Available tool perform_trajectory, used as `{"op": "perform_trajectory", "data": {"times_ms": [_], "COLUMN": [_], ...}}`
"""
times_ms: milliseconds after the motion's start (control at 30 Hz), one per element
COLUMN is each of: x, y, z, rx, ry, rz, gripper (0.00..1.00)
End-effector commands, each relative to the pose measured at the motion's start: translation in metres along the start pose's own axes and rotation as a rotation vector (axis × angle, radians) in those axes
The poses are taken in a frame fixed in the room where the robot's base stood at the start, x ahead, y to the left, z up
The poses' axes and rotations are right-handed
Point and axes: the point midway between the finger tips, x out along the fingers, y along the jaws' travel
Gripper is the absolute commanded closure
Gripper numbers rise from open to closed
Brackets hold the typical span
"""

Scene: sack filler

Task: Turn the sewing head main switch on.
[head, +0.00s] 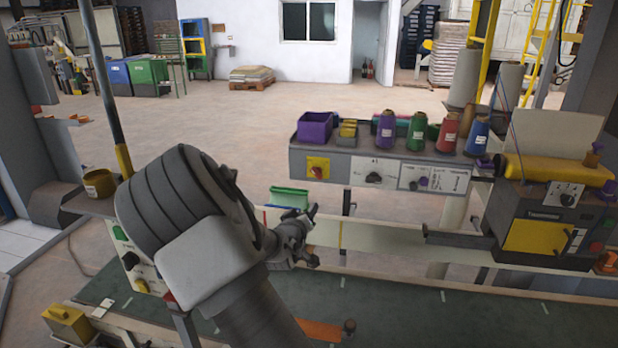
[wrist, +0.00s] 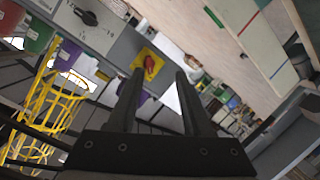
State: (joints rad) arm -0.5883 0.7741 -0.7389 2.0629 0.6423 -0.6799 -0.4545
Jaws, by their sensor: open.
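A red rotary knob (head: 318,171) sits on a yellow square plate (head: 313,161) at the left end of the grey control panel (head: 290,160). This looks like the main switch; its label is not readable. In the wrist view the red knob (wrist: 150,65) and yellow plate (wrist: 157,56) show just beyond the fingertips, a little left of the middle of the gap. My gripper (head: 314,237) is open and empty, below the panel's left end in the head view. In the wrist view my gripper (wrist: 160,74) is apart from the knob. The knob's set position is too small to read.
Purple bin (head: 315,126) and several thread cones stand on top. A green tray (head: 289,197) lies behind my gripper. A conveyor (head: 450,300) runs below.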

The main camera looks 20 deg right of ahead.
Motion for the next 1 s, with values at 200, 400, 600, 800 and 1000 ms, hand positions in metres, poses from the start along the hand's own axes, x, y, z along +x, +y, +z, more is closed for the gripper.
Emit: {"op": "perform_trajectory", "data": {"times_ms": [200,400,600,800,1000], "x": [0.01,0.016,0.043,0.079,0.112], "y": [-0.003,-0.002,0.003,0.008,0.012], "z": [-0.013,-0.02,-0.026,-0.034,-0.041], "rx": [-0.146,-0.183,-0.182,-0.181,-0.181], "ry": [0.154,0.198,0.198,0.197,0.196], "rz": [0.123,0.156,0.157,0.155,0.154], "gripper": [0.5,0.5,0.5,0.5,0.5]}}
